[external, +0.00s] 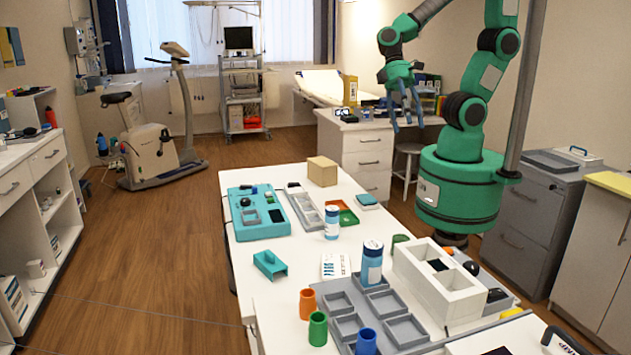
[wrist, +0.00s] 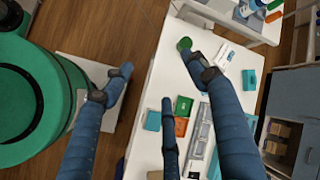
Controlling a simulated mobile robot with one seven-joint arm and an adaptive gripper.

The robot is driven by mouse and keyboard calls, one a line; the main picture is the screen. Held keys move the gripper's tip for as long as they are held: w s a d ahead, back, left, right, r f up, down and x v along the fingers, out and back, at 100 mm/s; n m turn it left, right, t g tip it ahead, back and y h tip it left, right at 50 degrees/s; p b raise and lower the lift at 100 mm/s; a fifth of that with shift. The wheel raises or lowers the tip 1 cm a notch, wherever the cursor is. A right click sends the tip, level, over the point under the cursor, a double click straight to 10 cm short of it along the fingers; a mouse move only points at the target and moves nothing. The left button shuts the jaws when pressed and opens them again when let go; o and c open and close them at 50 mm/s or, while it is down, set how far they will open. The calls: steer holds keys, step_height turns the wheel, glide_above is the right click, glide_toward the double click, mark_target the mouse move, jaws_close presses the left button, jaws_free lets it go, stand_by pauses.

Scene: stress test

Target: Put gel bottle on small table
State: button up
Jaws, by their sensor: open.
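Two blue-and-white cylindrical bottles stand upright on the long white table (external: 290,262). The nearer bottle (external: 372,263) is by the grey tray, and the farther bottle (external: 332,222) is near the table's middle. I cannot tell which is the gel bottle. I cannot tell which surface is the small table. My gripper (external: 408,120) is raised beyond the table's far end, apart from both bottles, its blue fingers spread and empty. In the wrist view my gripper (wrist: 158,82) is open, with the white table (wrist: 150,95) below and beyond its fingers.
The table holds a white block with square openings (external: 450,290), a grey compartment tray (external: 400,332), colored cups, a teal case (external: 258,222) and a cardboard box (external: 322,171). A white desk (external: 365,150) stands behind. Grey cabinets (external: 530,225) are at right. Wooden floor is clear at left.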

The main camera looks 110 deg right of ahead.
steer(key=w+a+f+m+t+y, duration=0.3)
steer(key=w+a+f+m+y, duration=0.25)
steer(key=w+f+m, duration=0.4)
steer(key=w+d+f+m+t, duration=0.2)
steer(key=f+m, duration=0.2)
steer(key=w+d+f+m+t+h, duration=0.1)
steer(key=w+d+f+m+t, duration=0.1)
steer(key=f, duration=0.3)
steer(key=w+d+f+m+t+h, duration=0.1)
steer(key=w+d+f+m+t, duration=0.1)
steer(key=d+f+m+t, duration=0.1)
steer(key=shift+w+d+f+m+p, duration=0.2)
steer(key=shift+d+f+m, duration=0.2)
steer(key=shift+f+m, duration=0.25)
steer(key=shift+w+d+f+m+p, duration=0.1)
steer(key=shift+w+d+f+m, duration=0.1)
steer(key=shift+d+f+m, duration=0.35)
steer(key=shift+a+r, duration=0.15)
steer(key=shift+a, duration=0.05)
steer(key=shift+a, duration=0.1)
steer(key=b, duration=0.2)
glide_toward(332, 223)
steer(key=shift+w+a+f, duration=0.8)
steer(key=shift+w+a, duration=0.05)
steer(key=shift+a, duration=0.15)
